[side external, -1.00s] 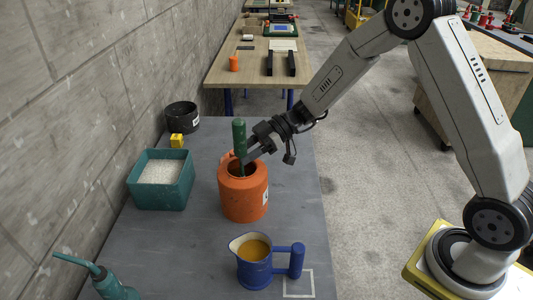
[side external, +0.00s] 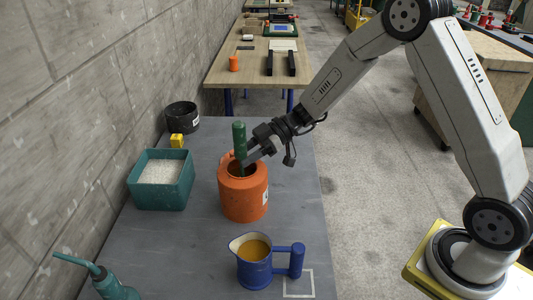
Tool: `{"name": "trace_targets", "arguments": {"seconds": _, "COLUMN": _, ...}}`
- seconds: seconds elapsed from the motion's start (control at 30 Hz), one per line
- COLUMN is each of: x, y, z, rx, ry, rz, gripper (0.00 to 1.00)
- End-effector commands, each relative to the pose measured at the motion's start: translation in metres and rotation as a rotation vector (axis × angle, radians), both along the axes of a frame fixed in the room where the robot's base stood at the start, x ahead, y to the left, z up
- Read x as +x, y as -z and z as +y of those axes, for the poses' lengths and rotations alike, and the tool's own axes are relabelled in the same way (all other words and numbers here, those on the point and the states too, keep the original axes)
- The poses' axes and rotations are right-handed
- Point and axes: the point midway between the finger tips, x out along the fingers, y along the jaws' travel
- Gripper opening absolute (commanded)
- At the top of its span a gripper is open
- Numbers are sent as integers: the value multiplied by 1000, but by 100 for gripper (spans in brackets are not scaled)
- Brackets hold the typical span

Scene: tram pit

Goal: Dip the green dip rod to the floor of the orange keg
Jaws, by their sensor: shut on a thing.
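The orange keg (side external: 243,200) stands upright on the grey table, left of my arm, with a round opening in its top. The green dip rod (side external: 239,138) stands nearly upright, its thick handle above the keg and its lower part inside the opening. My gripper (side external: 248,158) reaches in from the right and is shut on the rod just above the keg's mouth. The rod's lower end is hidden inside the keg, so I cannot tell whether it touches the floor.
A teal bin of white granules (side external: 160,205) stands left of the keg. A yellow block (side external: 177,140) and a black pot (side external: 181,117) are behind it. A blue jug (side external: 254,272) of amber liquid stands in front, beside a white outlined square (side external: 298,294). A teal can (side external: 115,288) is front left.

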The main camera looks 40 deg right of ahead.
Motion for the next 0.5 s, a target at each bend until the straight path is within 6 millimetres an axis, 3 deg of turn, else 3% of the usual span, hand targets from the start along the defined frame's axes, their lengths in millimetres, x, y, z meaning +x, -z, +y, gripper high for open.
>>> {"name": "trace_targets", "arguments": {"seconds": 0.5, "x": 0, "y": 5, "z": 0, "rx": 0, "ry": 1, "rz": -1, "gripper": 0}}
